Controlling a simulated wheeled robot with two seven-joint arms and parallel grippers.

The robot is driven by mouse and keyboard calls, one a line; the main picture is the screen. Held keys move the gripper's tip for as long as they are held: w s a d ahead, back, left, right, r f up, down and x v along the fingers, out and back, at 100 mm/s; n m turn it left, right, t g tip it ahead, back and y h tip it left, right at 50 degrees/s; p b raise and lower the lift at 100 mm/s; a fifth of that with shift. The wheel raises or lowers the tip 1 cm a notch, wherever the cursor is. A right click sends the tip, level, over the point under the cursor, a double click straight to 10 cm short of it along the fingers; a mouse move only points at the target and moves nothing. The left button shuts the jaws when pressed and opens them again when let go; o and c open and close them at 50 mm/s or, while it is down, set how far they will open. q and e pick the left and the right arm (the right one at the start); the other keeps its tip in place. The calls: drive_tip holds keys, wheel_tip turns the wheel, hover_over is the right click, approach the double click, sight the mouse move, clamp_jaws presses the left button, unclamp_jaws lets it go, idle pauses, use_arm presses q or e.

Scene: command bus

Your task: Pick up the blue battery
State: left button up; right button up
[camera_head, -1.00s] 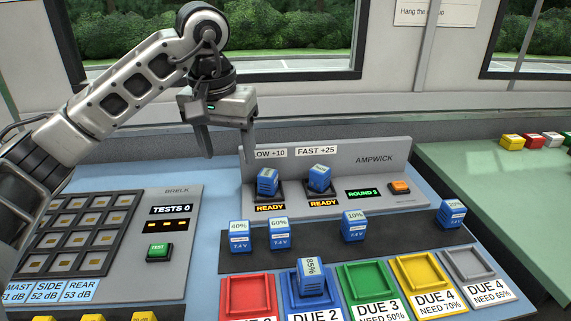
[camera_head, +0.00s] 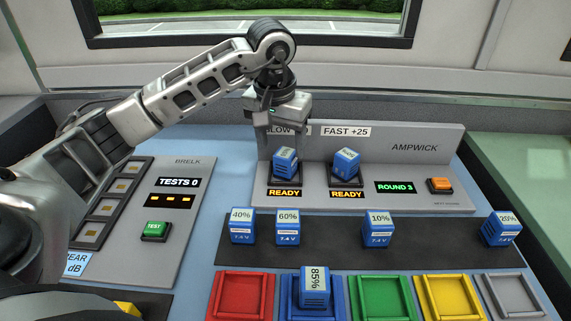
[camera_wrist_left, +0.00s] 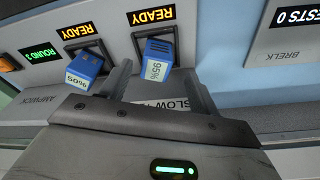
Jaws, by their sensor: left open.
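Several blue batteries are in view, so the task's one cannot be singled out. One (camera_head: 285,162) sits in the left charger slot, labelled 95% in the left wrist view (camera_wrist_left: 158,58). Another (camera_head: 345,164) is in the right slot, labelled 50% in the wrist view (camera_wrist_left: 85,68). A battery marked 85% (camera_head: 315,290) stands on the blue tray (camera_head: 292,307). Batteries of 40% (camera_head: 242,228), 60% (camera_head: 288,228), 10% (camera_head: 378,232) and 20% (camera_head: 502,230) stand on a dark strip. My left gripper (camera_head: 284,142) is open, just above the left-slot battery. My right gripper is not visible.
The charger's back panel (camera_head: 415,146) rises close behind the slots. An orange button (camera_head: 440,185) is at its right. Red (camera_head: 240,295), green (camera_head: 381,295), yellow (camera_head: 449,297) and grey (camera_head: 514,295) trays line the front. A test panel with a green button (camera_head: 156,231) stands left.

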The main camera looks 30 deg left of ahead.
sight(285, 153)
use_arm(q)
drive_tip(key=shift+w+d+f, duration=0.1)
drive_tip(key=shift+w+f, duration=0.15)
drive_tip(key=shift+f, duration=0.6)
drive_tip(key=shift+w+a+f, duration=0.1)
drive_tip(key=shift+w+f, duration=0.1)
drive_tip(key=shift+f, duration=0.7)
drive_tip(key=shift+w+d+f, duration=0.1)
drive_tip(key=shift+w+f, duration=0.15)
drive_tip(key=shift+f, duration=0.6)
drive_tip(key=c, duration=1.2)
